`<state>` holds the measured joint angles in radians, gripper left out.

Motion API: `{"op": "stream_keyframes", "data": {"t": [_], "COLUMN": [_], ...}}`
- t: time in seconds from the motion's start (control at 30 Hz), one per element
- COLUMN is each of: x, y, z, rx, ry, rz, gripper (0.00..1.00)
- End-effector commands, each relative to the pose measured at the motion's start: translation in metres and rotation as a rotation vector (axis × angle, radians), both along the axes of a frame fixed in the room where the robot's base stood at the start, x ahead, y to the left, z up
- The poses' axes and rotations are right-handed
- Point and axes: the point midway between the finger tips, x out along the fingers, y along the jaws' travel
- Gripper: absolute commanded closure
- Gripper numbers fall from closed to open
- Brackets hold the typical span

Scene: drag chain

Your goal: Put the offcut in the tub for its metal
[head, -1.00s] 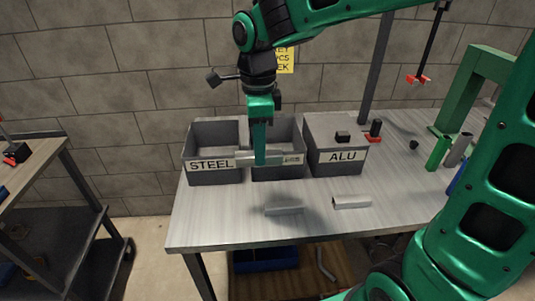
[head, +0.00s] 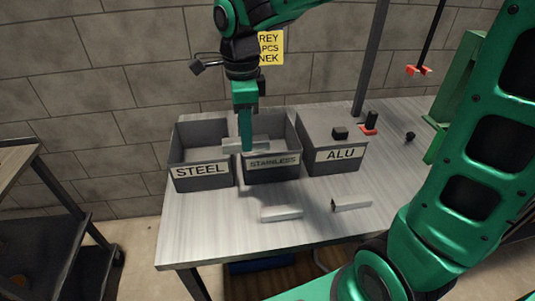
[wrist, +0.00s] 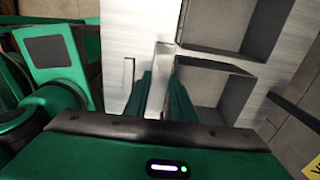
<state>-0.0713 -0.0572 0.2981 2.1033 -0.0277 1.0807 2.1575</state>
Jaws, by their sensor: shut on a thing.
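My gripper (head: 246,150) is shut on a pale metal offcut (head: 262,142), which it holds level. In the head view the offcut appears over the front left part of the tub labelled STAINLESS (head: 272,173), its left end near the wall beside the STEEL tub. The exact height is hard to tell. The STEEL tub (head: 202,182) is open and looks empty. The ALU tub (head: 338,166) has a flat grey top that looks like a lid. In the wrist view the held offcut (wrist: 160,75) shows between my fingers, with two open tubs to the right.
Two other pale offcuts lie on the bench in front of the tubs, one left (head: 281,214) and one right (head: 351,205). A black block (head: 340,133) sits on the ALU tub's top. A red and black clamp-like thing (head: 370,124) is behind it. The front left bench top is clear.

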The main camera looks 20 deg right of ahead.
Motion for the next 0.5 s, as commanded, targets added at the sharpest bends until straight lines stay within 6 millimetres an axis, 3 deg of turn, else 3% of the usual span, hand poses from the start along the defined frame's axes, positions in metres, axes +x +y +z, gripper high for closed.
{"op": "stream_keyframes", "data": {"t": [0.5], "x": [0.056], "y": [-0.076], "z": [-0.057], "rx": [0.0], "ry": [0.002], "rz": [-0.003], "gripper": [1.0]}}
